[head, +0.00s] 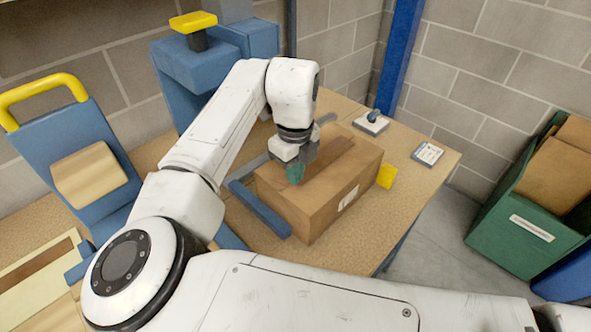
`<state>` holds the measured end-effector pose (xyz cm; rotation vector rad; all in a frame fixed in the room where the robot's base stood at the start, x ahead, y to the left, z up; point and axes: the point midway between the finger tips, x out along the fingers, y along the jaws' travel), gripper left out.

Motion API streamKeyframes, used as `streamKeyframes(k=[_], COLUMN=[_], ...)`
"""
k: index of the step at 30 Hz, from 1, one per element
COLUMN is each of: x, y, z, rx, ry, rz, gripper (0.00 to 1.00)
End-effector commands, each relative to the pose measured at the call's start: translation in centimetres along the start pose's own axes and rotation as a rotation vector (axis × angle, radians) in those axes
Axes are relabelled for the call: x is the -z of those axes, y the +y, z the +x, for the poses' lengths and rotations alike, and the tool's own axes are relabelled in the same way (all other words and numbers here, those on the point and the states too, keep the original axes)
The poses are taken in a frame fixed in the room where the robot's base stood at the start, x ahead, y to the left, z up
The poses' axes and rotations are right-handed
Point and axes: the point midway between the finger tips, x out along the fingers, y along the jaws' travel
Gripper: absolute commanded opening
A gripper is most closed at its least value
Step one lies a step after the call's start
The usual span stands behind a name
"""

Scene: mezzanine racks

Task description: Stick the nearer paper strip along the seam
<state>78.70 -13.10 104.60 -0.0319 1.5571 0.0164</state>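A brown cardboard carton (345,194) sits on the bench under my gripper (299,170). A darker brown band (334,157) runs along its top; I cannot tell whether this is the open seam or paper lying on it. My gripper points down at the carton top, near its left end. A teal piece shows at the fingertips; I cannot tell whether it is a finger pad or something held, or whether the fingers touch the carton. No separate paper strip can be made out for certain. My arm hides part of the bench.
Blue rails (260,209) flank the carton. A yellow block (386,176) stands at its right. A blue dispenser with a tan roll (90,176) and a cream-edged tray (20,270) are at left. A green bin (520,227) stands beyond the bench's right edge.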

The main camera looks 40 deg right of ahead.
Motion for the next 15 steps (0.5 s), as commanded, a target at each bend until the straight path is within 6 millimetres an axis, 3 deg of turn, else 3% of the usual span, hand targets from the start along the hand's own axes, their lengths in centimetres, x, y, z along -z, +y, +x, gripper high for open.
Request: streamKeyframes(k=[1, 5, 15], x=[0.38, 0.38, 0.38], y=[0.25, 0.24, 0.24], z=[1.33, 1.33, 1.33], rx=[-0.015, -0.015, -0.015], ry=[0.019, 0.019, 0.019], rz=[-0.002, -0.002, -0.002], gripper=[0.00, 0.00, 0.33])
